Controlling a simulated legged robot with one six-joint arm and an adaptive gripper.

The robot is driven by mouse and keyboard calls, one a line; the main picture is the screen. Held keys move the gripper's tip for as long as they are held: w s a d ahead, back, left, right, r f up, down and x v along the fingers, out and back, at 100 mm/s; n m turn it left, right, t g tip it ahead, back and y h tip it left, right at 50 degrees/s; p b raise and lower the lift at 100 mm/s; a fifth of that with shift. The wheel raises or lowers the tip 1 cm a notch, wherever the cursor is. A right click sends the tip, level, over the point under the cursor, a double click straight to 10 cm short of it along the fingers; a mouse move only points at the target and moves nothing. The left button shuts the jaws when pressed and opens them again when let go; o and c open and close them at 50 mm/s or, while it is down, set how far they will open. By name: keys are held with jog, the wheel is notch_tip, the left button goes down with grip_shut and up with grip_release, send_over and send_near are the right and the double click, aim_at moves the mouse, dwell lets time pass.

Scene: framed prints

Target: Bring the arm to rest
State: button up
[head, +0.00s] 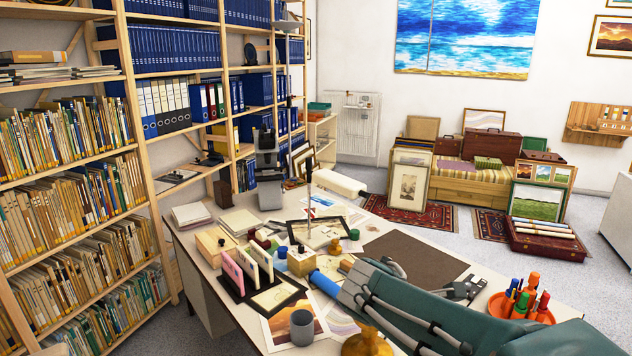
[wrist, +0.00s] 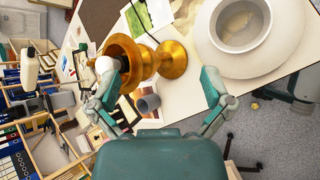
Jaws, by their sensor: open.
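My gripper (wrist: 160,74) is open, its two teal and grey fingers spread wide in the wrist view. Nothing is held between them. A brass, goblet-like piece (wrist: 172,60) lies beyond the fingers, partly behind the left one; I cannot tell how far off it is. My teal arm (head: 480,322) reaches across the lower right of the head view, over the desk (head: 470,277). How the fingers stand to the desk top is hard to tell there.
A grey cup (head: 302,327) and a brass object (head: 367,344) stand at the desk's near edge. A red holder (head: 518,309) with pens is at right. A pink-and-white card rack (head: 240,272) stands left. A white bowl (wrist: 240,24) is at upper right in the wrist view.

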jog(key=s+a+f+m+y, duration=0.1)
jog(key=s+m+y, duration=0.5)
jog(key=s+m, duration=1.1)
jog(key=shift+s+a+g+y, duration=0.3)
jog(key=shift+s+a+g, duration=0.15)
jog(key=shift+s, duration=0.55)
